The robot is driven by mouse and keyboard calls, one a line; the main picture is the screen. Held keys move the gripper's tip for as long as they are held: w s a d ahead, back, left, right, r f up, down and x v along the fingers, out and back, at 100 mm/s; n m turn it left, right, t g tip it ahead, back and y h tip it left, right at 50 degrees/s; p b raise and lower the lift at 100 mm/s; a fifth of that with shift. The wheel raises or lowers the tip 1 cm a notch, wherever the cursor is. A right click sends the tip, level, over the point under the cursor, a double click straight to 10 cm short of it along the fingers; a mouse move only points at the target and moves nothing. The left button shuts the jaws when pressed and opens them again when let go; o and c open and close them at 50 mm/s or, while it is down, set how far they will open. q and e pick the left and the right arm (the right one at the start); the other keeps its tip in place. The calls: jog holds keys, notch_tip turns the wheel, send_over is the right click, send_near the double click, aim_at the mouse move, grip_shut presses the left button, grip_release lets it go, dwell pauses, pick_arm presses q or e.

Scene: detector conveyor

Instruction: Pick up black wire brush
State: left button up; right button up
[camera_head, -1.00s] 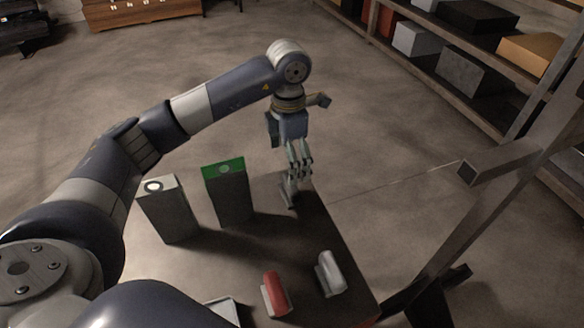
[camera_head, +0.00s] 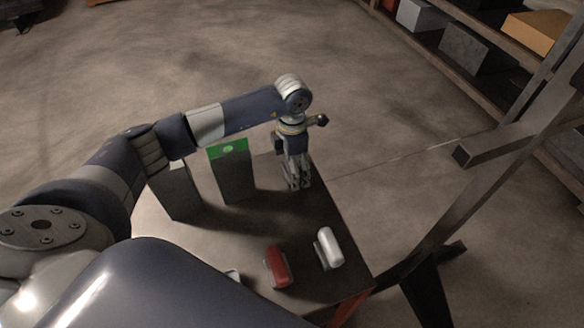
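My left arm reaches over the table from the left, and its gripper (camera_head: 299,184) points down at the far right part of the dark tabletop (camera_head: 230,225). The fingertips are at or just above the surface. The fingers are small and blurred, so I cannot tell their opening or whether anything is between them. I cannot make out a black wire brush; one could be hidden at the fingers. A red-handled brush (camera_head: 277,266) and a white-handled brush (camera_head: 329,247) lie apart from the gripper near the front right edge. My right gripper is not in view.
A tall box with a green top (camera_head: 229,175) stands left of the gripper. A grey box (camera_head: 178,192) beside it is partly behind my arm. A dark metal frame (camera_head: 437,228) rises right of the table. Shelves with boxes (camera_head: 470,48) stand at the back right.

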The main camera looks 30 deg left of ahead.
pick_arm(q)
jog(key=c, duration=1.3)
jog(key=shift+s, duration=0.15)
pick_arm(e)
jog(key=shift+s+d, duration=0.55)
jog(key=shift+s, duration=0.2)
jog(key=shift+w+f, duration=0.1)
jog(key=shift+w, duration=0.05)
